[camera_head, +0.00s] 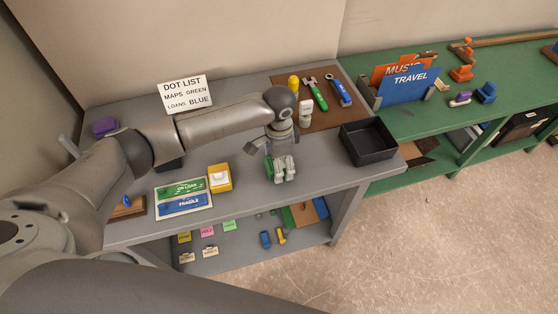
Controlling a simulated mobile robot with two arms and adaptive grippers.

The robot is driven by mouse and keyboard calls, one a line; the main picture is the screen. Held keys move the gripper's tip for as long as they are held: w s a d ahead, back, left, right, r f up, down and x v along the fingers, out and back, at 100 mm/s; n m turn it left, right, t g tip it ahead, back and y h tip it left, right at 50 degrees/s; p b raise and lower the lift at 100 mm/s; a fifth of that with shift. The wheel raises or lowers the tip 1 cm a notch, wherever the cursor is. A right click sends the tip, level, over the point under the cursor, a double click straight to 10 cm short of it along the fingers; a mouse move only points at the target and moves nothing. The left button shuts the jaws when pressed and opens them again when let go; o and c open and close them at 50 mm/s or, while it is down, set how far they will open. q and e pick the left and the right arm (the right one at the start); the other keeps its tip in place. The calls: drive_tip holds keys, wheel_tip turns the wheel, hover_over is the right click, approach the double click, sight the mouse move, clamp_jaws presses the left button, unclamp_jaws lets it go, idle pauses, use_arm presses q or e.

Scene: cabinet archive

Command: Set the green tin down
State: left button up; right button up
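My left gripper (282,174) reaches in over the grey table (325,180), pointing down, left of the black tray. A green tin (268,165) shows at its fingers, mostly hidden by them. The fingers look shut on it. I cannot tell whether the tin touches the table top. My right gripper is not in view.
An empty black tray (368,143) stands at the table's right end. A yellow box (219,178) and a label tray (183,196) lie left of the gripper. A sign (185,94) reads "DOT LIST, MAPS GREEN, LOANS BLUE". A brown tool board (345,117) lies behind.

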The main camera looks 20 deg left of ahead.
use_arm(q)
drive_tip(key=shift+r, duration=0.1)
wheel_tip(320, 180, up, 12)
drive_tip(key=b, duration=0.1)
idle(0.4)
idle(0.5)
